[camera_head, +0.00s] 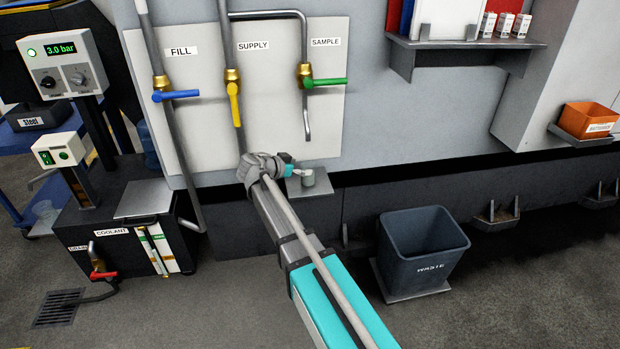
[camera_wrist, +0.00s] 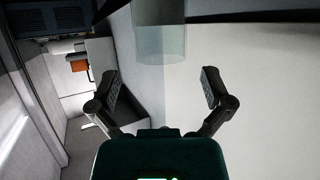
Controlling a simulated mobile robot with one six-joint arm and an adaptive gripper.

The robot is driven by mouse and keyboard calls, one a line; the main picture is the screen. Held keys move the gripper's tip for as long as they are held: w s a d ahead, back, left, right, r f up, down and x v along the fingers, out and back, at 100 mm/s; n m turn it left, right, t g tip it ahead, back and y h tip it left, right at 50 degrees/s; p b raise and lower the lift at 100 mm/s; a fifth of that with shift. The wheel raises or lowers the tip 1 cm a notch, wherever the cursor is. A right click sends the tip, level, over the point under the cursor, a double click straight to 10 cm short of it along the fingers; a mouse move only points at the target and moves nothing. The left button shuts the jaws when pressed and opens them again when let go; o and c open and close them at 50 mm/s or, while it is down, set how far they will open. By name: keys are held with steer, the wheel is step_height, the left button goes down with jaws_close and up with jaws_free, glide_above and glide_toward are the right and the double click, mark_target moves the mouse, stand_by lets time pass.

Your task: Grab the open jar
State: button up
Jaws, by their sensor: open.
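A small pale jar (camera_head: 308,178) stands on a small grey shelf (camera_head: 293,188) below the SAMPLE tap's spout. In the wrist view, a clear see-through jar (camera_wrist: 162,45) shows at the top middle, ahead of my fingers and roughly in line with the gap between them. My gripper (camera_wrist: 160,88) is open and empty, with one finger on each side and bare space between. In the head view, my gripper (camera_head: 295,171) is just left of the jar, partly hidden by my wrist. I cannot tell from there whether a finger touches the jar.
The spout (camera_head: 306,122) hangs above the jar from the pipe with the green SAMPLE handle (camera_head: 326,82). A yellow SUPPLY handle (camera_head: 235,103) and blue FILL handle (camera_head: 176,96) are to the left. A waste bin (camera_head: 422,247) stands on the lower right. Floor in front is clear.

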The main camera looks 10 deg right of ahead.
mark_target(313, 165)
steer(key=shift+b+x, duration=0.55)
steer(key=shift+x, duration=1.15)
steer(key=shift+f, duration=0.1)
steer(key=c, duration=1.1)
